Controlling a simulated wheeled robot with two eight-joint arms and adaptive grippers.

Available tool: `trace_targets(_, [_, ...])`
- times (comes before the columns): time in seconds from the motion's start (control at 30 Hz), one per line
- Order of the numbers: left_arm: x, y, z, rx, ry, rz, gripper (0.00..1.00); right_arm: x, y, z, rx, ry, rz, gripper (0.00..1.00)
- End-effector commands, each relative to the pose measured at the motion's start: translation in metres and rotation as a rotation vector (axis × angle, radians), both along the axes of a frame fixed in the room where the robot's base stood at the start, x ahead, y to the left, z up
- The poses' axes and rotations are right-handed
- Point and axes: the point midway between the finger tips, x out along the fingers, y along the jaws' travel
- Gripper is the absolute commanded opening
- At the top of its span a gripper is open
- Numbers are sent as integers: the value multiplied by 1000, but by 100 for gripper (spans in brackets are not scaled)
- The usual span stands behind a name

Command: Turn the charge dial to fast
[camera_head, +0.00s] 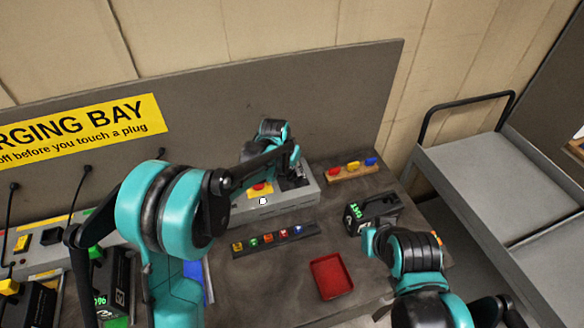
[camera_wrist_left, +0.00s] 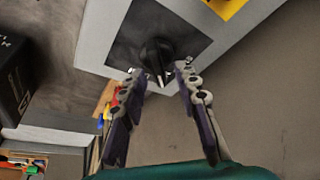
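The charge dial (camera_wrist_left: 157,52) is a round black knob with a white mark, on a dark square plate (camera_wrist_left: 178,22) of the grey charger box. In the head view the charger box (camera_head: 262,208) stands at the back of the bench, and my left gripper hides the dial. My left gripper (camera_head: 292,172) is over the box's right end. In the left wrist view its fingers (camera_wrist_left: 160,74) are apart, with the tips at either side of the knob's near edge; I cannot tell whether they touch it. The dial's setting labels are not readable. My right arm is at lower right, its gripper out of view.
The charger box has a yellow plate with a red button (camera_head: 259,187). A strip of several coloured buttons (camera_head: 275,240), a red tray (camera_head: 331,276) and a black battery with green display (camera_head: 375,213) are nearby. A wooden block with coloured pieces (camera_head: 351,172) sits behind. A grey cart (camera_head: 480,180) stands right.

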Motion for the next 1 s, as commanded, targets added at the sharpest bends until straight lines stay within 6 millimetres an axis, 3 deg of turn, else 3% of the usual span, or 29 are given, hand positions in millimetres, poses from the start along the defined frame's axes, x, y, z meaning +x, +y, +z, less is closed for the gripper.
trace_targets(0.03, [0, 0, 0, 0, 0, 0, 16, 0, 0, 0, 0, 0, 0, 0])
trace_targets(0.1, [0, 0, 0, 0, 0, 0, 0, 0, 0, 0, 0, 0, 0, 0])
trace_targets(0.57, [0, 1, 0, -1, 0, -48, 0, 0, 0, 0, 0, 0, 0, 0])
trace_targets(1.0, [0, -1, 0, -1, -1, -369, 0, 0, 0, -2, 0, 0, 0, 0])
